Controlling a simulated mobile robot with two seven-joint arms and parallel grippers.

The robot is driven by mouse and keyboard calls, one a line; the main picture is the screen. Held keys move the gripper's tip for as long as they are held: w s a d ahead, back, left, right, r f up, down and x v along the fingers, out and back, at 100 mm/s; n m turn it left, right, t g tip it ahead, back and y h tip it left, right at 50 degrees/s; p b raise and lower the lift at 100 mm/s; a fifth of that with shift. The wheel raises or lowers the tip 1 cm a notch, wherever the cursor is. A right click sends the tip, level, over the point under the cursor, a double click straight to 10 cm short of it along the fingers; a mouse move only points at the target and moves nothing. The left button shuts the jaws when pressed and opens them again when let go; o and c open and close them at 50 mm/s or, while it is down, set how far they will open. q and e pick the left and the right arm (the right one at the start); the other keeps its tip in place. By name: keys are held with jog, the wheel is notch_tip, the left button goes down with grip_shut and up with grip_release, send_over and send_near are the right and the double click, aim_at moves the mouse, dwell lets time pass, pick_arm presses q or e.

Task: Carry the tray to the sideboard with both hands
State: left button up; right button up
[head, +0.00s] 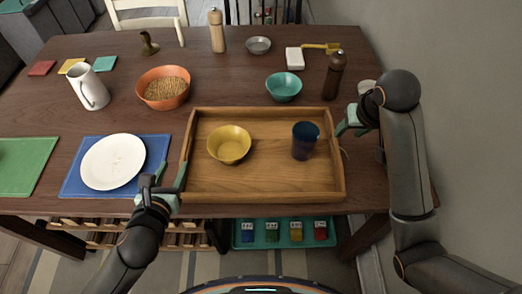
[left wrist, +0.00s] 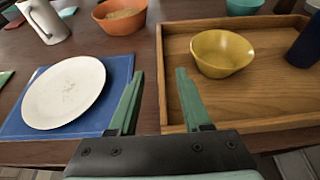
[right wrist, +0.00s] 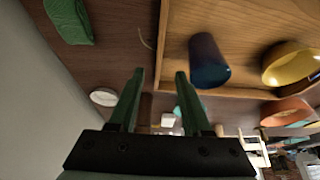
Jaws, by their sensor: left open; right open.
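The wooden tray (head: 265,190) lies on the dark table, holding a yellow bowl (head: 229,145) and a dark blue cup (head: 305,141). My left gripper (head: 165,176) is open beside the tray's left wall, near its front corner. My right gripper (head: 344,125) is open at the tray's right wall. In the right wrist view the wall (right wrist: 163,40) runs between the finger lines; I cannot tell whether the fingers straddle it. I cannot identify the sideboard.
A white plate (head: 113,162) on a blue mat (head: 75,188) lies close left of the tray. An orange bowl (head: 163,88), teal bowl (head: 284,87) and brown mill (head: 334,75) stand behind it. A grey wall (head: 465,100) is close on the right.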

aim_at(186, 140)
pick_arm(q)
jog(key=x, duration=1.2)
jog(key=shift+w+f, duration=0.15)
jog(key=shift+w, duration=0.05)
pick_arm(e)
jog(key=x, duration=1.2)
jog(key=shift+w+f, duration=0.15)
pick_arm(q)
grip_shut()
pick_arm(e)
grip_shut()
pick_arm(q)
jog(key=shift+r, duration=0.25)
pick_arm(e)
jog(key=shift+w, duration=0.1)
